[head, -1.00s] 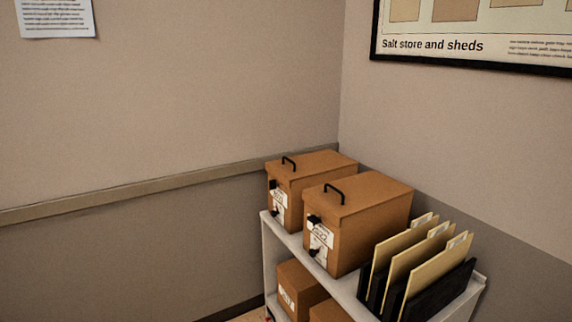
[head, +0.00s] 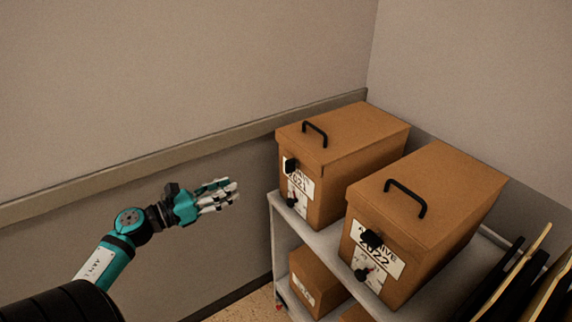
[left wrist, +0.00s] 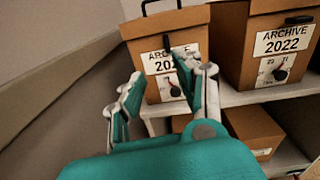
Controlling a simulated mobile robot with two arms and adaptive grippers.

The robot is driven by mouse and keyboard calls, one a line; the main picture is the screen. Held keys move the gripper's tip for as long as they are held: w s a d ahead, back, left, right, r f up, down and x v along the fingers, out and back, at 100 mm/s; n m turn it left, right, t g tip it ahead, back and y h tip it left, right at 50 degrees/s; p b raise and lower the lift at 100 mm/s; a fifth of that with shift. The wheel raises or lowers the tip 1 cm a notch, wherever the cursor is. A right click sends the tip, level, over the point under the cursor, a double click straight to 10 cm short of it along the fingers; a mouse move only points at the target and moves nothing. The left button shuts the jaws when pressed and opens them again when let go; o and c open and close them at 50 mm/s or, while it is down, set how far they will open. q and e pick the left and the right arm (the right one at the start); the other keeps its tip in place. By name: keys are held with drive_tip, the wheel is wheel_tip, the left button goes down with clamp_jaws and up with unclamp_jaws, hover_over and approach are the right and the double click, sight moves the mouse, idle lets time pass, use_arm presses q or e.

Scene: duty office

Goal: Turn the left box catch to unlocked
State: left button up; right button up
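The left archive box (head: 345,140) is brown with a black lid handle and stands on the shelf unit's top. On its front are a black block-like catch (head: 290,166) below the lid edge, a white label and a small black knob (head: 292,202) lower down. In the left wrist view, the catch (left wrist: 167,43) and knob (left wrist: 175,91) show partly behind a finger. I cannot read the catch's setting. My left gripper (head: 236,191) is open and empty, left of the box front and apart from it. My right gripper is not in view.
A second brown box (head: 440,190), labelled Archive 2022, stands to the right with its own catch and knob. Folders in black holders (head: 520,275) stand further right. Smaller boxes (head: 317,282) sit on the lower shelf. A wall rail (head: 150,158) runs behind my left arm.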

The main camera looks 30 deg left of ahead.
sight(286, 162)
use_arm(q)
drive_tip(key=shift+m, duration=0.6)
drive_tip(key=p+x, duration=0.1)
drive_tip(key=x, duration=0.4)
drive_tip(key=r+p+x, duration=0.1)
drive_tip(key=x, duration=0.5)
drive_tip(key=d+p+x, duration=0.1)
drive_tip(key=p+x, duration=0.1)
drive_tip(key=x, duration=0.3)
drive_tip(key=shift+d+r, duration=0.25)
drive_tip(key=shift+w+d, duration=0.15)
drive_tip(key=shift+w, duration=0.2)
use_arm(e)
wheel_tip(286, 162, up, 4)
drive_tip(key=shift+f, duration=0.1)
use_arm(q)
drive_tip(key=shift+c, duration=0.2)
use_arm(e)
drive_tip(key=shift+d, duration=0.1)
use_arm(q)
clamp_jaws()
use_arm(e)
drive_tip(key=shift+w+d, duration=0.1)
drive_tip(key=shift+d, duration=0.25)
